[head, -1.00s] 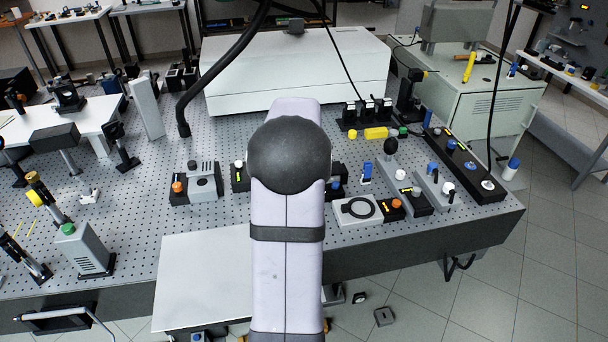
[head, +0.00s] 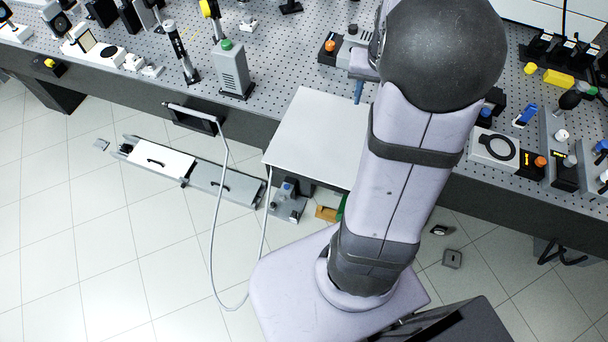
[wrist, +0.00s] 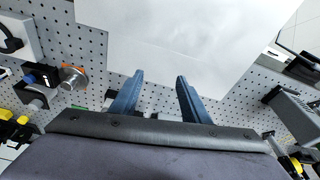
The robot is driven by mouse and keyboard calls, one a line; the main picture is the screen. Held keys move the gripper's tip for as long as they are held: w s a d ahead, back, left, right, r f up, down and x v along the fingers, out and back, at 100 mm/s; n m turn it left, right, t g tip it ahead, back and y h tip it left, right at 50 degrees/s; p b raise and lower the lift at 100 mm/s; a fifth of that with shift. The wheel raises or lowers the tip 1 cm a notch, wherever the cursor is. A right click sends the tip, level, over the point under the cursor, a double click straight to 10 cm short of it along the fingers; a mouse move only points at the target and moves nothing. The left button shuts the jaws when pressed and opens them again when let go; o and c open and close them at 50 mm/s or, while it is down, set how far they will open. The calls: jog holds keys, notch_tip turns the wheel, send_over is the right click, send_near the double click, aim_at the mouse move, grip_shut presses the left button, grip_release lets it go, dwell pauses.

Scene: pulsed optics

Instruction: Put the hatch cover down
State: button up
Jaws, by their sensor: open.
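A white panel with a dark handle (head: 160,158), which looks like a hatch cover, lies flat at the left of a long low frame on the floor. A grey panel with a similar handle (head: 229,186) lies to its right; I cannot tell for certain which is the hatch cover. My gripper is mostly hidden behind my arm in the head view, where a blue finger (head: 359,91) shows above the optical table. In the wrist view my gripper (wrist: 159,78) is open, with nothing between its two blue fingers. It is well apart from both panels.
A white board (head: 315,135) juts from the front of the perforated table (head: 285,50); it also fills the top of the wrist view (wrist: 190,40). A pale cable (head: 219,240) hangs to the floor near the frame.

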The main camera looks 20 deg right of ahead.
jog(key=s+a+f+n, duration=0.1)
jog(key=s+a+n, duration=0.1)
jog(key=a, duration=0.5)
jog(key=s+a+f+n+g+y, duration=0.1)
jog(key=s+a+f+n, duration=0.1)
jog(key=s+a, duration=0.3)
jog(key=s+a+f+n+g, duration=0.1)
jog(key=s+a+f+n, duration=0.1)
jog(key=a, duration=0.9)
jog(key=shift+s+a+n+y, duration=0.3)
jog(key=shift+s+n, duration=0.3)
jog(key=shift+s, duration=0.5)
